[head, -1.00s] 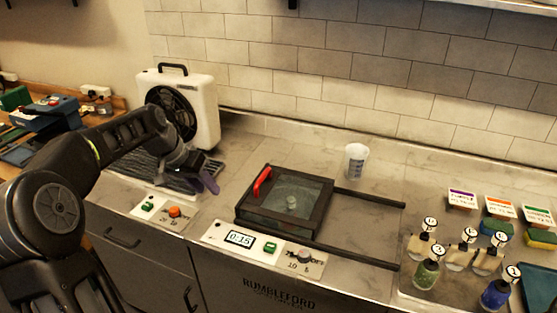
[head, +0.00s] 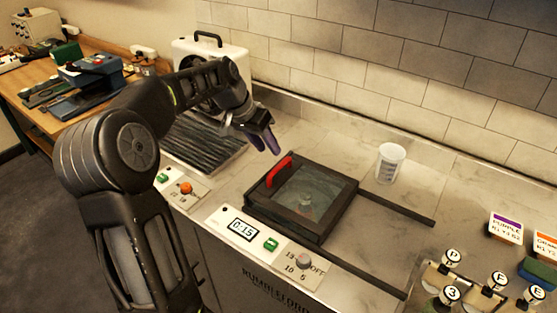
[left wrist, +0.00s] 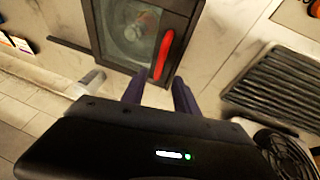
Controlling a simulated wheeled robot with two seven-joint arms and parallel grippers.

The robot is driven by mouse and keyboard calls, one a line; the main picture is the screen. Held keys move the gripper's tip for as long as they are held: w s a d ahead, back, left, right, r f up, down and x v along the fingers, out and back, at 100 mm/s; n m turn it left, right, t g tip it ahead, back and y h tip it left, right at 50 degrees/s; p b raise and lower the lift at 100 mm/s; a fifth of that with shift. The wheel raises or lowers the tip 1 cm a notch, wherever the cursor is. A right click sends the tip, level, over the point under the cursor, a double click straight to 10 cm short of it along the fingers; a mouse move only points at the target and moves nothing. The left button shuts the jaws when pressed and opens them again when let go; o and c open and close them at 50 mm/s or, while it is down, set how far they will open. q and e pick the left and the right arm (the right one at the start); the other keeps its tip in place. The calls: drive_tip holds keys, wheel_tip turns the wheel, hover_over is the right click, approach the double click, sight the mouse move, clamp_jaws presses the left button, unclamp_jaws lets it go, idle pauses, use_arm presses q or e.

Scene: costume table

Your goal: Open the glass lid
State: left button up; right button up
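The glass lid (head: 318,190) is a dark-framed square pane with a red handle (head: 279,171) on its left edge. It lies shut on the counter unit, and a small round pale thing shows through the glass. In the left wrist view the red handle (left wrist: 163,54) and the glass (left wrist: 132,28) are just beyond the fingertips. My left gripper (head: 272,142) is above and behind the handle, apart from it. Its two purple fingers (left wrist: 158,88) are spread with nothing between them. My right gripper is in neither view.
Two dark rails (head: 396,207) run right from the lid. A clear cup (head: 390,163) stands behind them. A white fan (head: 212,62) and a ribbed dark rack (head: 203,142) are at left. Labelled bottles (head: 487,290) stand at right. A timer panel (head: 243,229) is in front.

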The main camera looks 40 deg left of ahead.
sight(279, 165)
use_arm(q)
drive_tip(key=p+x, duration=0.2)
drive_tip(key=x, duration=0.5)
drive_tip(key=shift+w+f, duration=0.1)
drive_tip(key=shift+f, duration=0.2)
drive_tip(key=shift+c, duration=0.3)
clamp_jaws()
idle(0.8)
